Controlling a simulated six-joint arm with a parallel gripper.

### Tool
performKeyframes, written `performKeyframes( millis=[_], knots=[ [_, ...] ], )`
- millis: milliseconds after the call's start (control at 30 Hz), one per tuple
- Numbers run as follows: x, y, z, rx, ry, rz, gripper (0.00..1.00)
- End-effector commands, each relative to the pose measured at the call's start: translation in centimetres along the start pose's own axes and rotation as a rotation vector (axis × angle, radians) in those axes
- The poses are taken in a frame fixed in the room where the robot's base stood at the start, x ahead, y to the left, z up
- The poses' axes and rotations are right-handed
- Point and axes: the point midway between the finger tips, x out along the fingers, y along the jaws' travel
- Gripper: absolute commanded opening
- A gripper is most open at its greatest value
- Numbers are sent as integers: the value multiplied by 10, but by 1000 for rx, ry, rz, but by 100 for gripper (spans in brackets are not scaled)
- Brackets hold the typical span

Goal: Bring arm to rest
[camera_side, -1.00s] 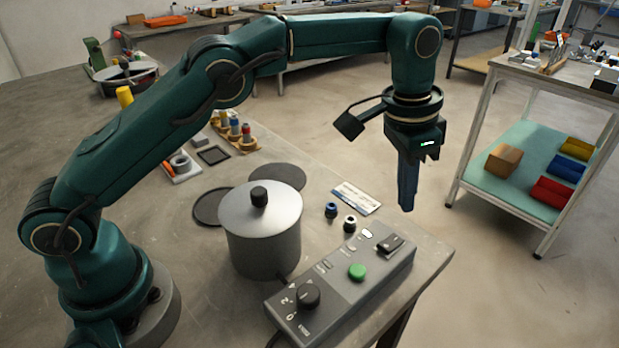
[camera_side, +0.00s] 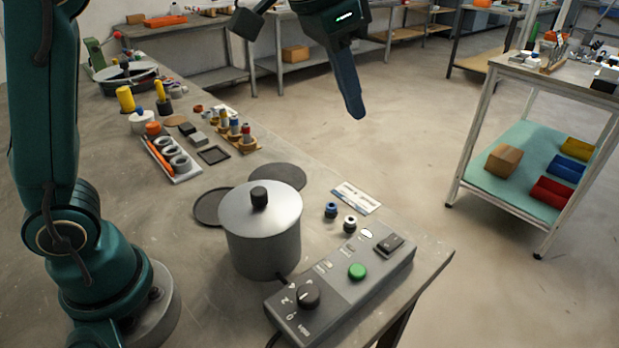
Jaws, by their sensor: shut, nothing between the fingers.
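My gripper (camera_side: 355,112) is at the top middle of the side view, high in the air beyond the table edge. Its fingers are together and hold nothing. It points down and slightly to the right. It touches nothing. My arm rises nearly upright at the left, and its upper part is out of the frame.
A lidded grey pot (camera_side: 262,240) and a control box (camera_side: 340,285) with a green button stand on the table. Black discs (camera_side: 278,176), a tray of rings (camera_side: 172,160) and pegs (camera_side: 235,132) are further back. A shelf cart (camera_side: 530,165) stands at the right.

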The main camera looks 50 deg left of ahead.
Motion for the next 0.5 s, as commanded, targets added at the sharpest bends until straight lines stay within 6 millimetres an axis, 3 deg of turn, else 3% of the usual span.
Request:
performKeyframes(
  millis=[100,233,500],
  knots=[
    [-23,-7,26,-49,39,-24,0],
    [-37,-11,57,-102,73,-48,0],
    [-33,-9,134,-215,123,-92,0]
  ],
)
